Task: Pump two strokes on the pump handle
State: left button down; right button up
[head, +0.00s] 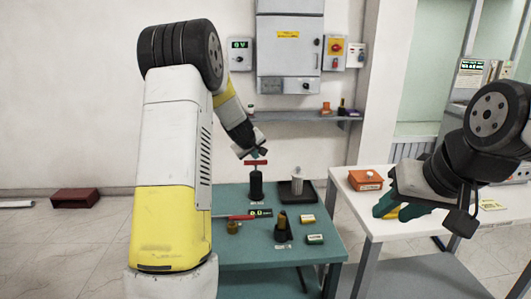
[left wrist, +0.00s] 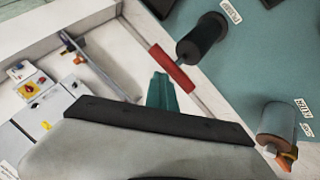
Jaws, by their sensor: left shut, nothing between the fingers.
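The pump (head: 256,185) is a black upright cylinder on the green table, with a red T-shaped handle (head: 257,162) on top. The left wrist view shows the red handle bar (left wrist: 172,68) and the black pump body (left wrist: 203,38). My left gripper (head: 252,154) is just above the handle in the head view.
A green-topped table (head: 235,193) carries a red-handled tool (head: 236,217), a small display (head: 260,212), a dark bushing (head: 282,229) and a tray with a grey cylinder (head: 297,181). An orange box (head: 365,180) sits on the white table. A wall shelf (head: 290,116) is behind.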

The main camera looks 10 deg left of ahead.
aim_at(255, 163)
pick_arm(q)
jog(key=shift+f, duration=0.6)
jog(key=shift+r, duration=0.5)
dwell(0.3)
notch_tip(255, 163, up, 6)
dwell(0.6)
jog(key=shift+r, duration=0.1)
dwell(2.3)
